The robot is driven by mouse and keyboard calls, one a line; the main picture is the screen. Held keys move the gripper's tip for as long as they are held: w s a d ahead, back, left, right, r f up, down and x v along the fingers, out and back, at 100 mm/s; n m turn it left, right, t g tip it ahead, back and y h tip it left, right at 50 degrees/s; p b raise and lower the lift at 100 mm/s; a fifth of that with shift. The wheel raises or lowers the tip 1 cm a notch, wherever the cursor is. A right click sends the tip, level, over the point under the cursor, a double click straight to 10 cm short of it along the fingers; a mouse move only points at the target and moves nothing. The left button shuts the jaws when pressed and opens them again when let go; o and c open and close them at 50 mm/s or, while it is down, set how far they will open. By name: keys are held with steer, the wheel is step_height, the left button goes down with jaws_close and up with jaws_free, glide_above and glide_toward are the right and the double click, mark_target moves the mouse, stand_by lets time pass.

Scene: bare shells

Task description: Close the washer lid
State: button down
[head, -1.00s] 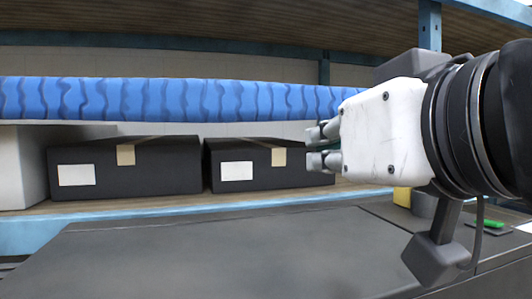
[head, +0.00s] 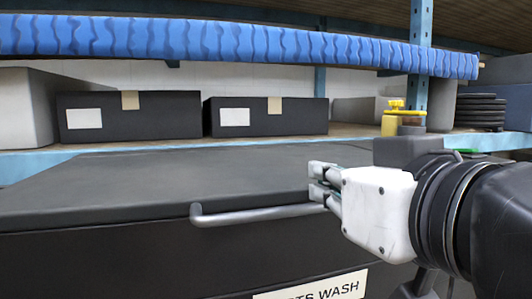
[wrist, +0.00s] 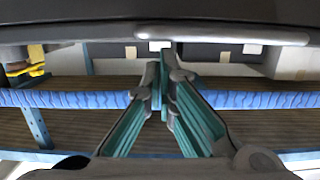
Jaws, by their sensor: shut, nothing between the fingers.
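The washer (head: 150,255) is a wide dark cabinet with a white label (head: 320,288) on its front. Its dark lid (head: 150,185) looks flat and level on top in the head view, and I see no clear gap beneath it. A grey bar handle (head: 255,215) runs along the lid's front edge; it also shows near the top of the wrist view (wrist: 240,38). My gripper (head: 318,182) is shut and empty, with its fingertips just above the handle's right part. In the wrist view, the fingertips (wrist: 163,62) appear just short of the handle; contact cannot be told.
Behind the washer, a shelf holds two dark boxes (head: 130,115) (head: 265,117). A long blue ridged roll (head: 220,40) spans above them. A yellow-topped container (head: 392,122), a blue post (head: 420,40) and stacked black discs (head: 480,110) stand at the right.

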mark_target(319, 209)
steer(key=shift+f, duration=1.7)
steer(key=shift+s, duration=0.1)
steer(key=r+v, duration=0.2)
steer(key=v, duration=0.9)
steer(key=d+f+m+g+h, duration=0.1)
steer(key=d+f+g+h, duration=0.1)
steer(key=f+g, duration=0.35)
steer(key=d+f+m+g+h, duration=0.1)
steer(key=d+f+g, duration=0.15)
steer(key=f, duration=0.65)
steer(key=s+d+f+m+g+h+p, duration=0.1)
steer(key=s+d+f+g+p, duration=0.1)
steer(key=s+d+f+g, duration=0.4)
step_height(319, 209, up, 38)
steer(key=s+a+t+p, duration=0.1)
steer(key=a+t+p, duration=0.1)
steer(key=p, duration=3.5)
steer(key=shift+t, duration=0.3)
